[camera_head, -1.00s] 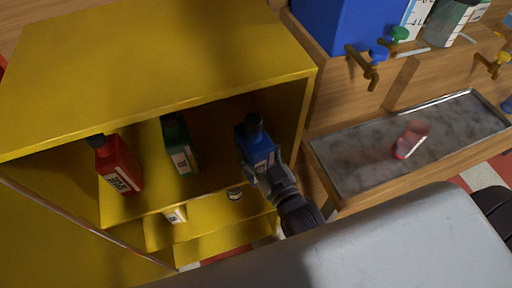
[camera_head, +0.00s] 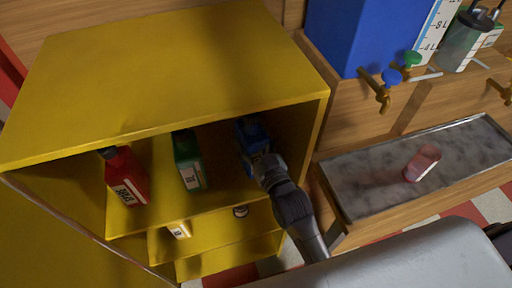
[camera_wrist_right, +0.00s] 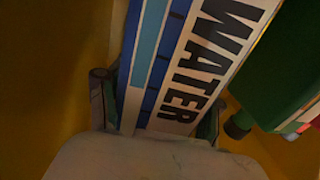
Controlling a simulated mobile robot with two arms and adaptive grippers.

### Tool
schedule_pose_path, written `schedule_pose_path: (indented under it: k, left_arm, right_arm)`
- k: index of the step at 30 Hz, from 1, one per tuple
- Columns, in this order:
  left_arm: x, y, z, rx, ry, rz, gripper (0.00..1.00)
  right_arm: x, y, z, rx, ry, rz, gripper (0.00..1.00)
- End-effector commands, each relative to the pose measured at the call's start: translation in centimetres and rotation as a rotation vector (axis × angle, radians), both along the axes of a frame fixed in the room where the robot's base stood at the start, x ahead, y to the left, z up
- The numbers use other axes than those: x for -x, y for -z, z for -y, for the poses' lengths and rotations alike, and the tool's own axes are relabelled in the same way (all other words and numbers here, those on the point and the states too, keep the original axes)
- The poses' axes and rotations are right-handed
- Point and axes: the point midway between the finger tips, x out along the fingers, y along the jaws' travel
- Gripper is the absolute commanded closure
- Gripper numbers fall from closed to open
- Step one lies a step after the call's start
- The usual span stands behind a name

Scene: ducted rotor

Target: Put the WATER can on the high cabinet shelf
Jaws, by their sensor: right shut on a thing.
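The WATER can (camera_head: 251,133) is blue and stands inside the top compartment of the yellow cabinet (camera_head: 160,80), at its right side. In the right wrist view the can (camera_wrist_right: 190,60) fills the middle, its white label reading WATER. My right gripper (camera_head: 262,165) reaches into the cabinet and is shut on the can, with one finger on each side of it in the wrist view (camera_wrist_right: 155,110). The high shelf (camera_head: 160,213) lies under the can; whether the can's base touches it is hidden. My left gripper is not in view.
A green can (camera_head: 188,160) stands left of the WATER can, and a red can (camera_head: 126,177) farther left on the same shelf. Lower shelves hold a white-labelled item (camera_head: 179,230) and a small round item (camera_head: 240,211). A metal tray (camera_head: 350,200) with a pinkish jar (camera_head: 422,162) is right.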

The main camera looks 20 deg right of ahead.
Motion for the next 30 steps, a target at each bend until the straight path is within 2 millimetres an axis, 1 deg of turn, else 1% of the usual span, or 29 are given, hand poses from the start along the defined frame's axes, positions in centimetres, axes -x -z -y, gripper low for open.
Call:
schedule_pose_path:
  k: [1, 6, 12, 19, 30]
  left_arm:
    - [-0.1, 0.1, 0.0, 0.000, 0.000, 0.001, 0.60]
    - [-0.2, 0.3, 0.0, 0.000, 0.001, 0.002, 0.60]
    - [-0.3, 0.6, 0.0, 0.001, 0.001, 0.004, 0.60]
    - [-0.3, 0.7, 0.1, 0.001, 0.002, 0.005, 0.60]
    - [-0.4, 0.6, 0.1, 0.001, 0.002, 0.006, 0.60]
  right_arm:
    - [-0.6, -0.2, 0.0, -0.001, 0.000, 0.008, 1.00]
    - [-2.1, 0.0, -0.1, -0.001, 0.000, 0.008, 1.00]
    - [-3.4, 0.1, -0.1, -0.001, 0.000, 0.008, 1.00]
    - [-4.0, 0.2, -0.1, -0.001, 0.001, 0.007, 1.00]
    - [-4.0, 0.1, -0.1, -0.001, 0.000, 0.007, 1.00]
